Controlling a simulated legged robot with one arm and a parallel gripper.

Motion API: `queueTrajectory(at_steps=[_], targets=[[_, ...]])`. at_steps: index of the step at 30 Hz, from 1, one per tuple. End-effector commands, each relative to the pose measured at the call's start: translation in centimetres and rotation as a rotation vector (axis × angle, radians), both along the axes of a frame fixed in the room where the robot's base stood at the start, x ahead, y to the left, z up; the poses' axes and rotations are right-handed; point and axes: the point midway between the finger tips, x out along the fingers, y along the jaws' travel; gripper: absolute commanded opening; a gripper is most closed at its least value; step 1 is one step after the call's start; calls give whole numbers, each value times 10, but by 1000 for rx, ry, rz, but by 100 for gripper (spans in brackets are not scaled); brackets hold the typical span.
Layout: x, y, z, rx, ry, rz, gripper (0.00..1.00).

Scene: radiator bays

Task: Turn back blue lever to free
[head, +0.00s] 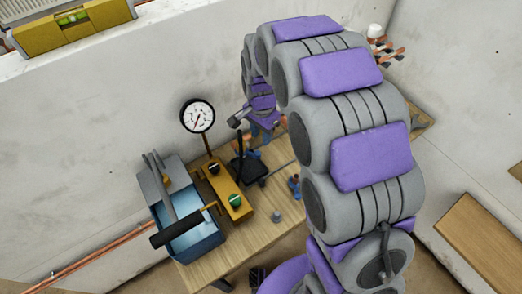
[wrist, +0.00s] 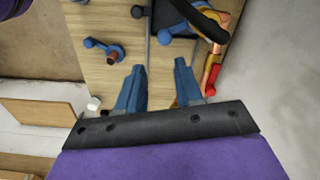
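In the wrist view, the two blue fingers of my gripper (wrist: 159,66) stand apart with nothing between them but the wooden bench top and a thin grey rod beyond. A smaller blue piece with rounded ends (wrist: 97,44) sits on the bench to the left, apart from the fingers. It also shows in the head view (head: 294,184). I cannot tell for sure which blue piece is the lever. In the head view my gripper is small and partly hidden by my arm.
The wooden bench (head: 248,241) holds a blue toolbox (head: 193,246), a yellow block (head: 228,193) with a green knob, and a dial gauge (head: 197,116). In the wrist view a red handle (wrist: 213,76) stands near the right finger. White walls close in the back and right.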

Motion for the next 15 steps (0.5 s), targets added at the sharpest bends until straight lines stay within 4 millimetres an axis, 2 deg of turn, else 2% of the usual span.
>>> queueTrajectory(at_steps=[1, 6, 15], targets=[[-1, 2, -13, -2, 3, 2, 36], [-1, 4, -45, -3, 3, 1, 36], [0, -5, -83, 6, 1, 0, 36]])
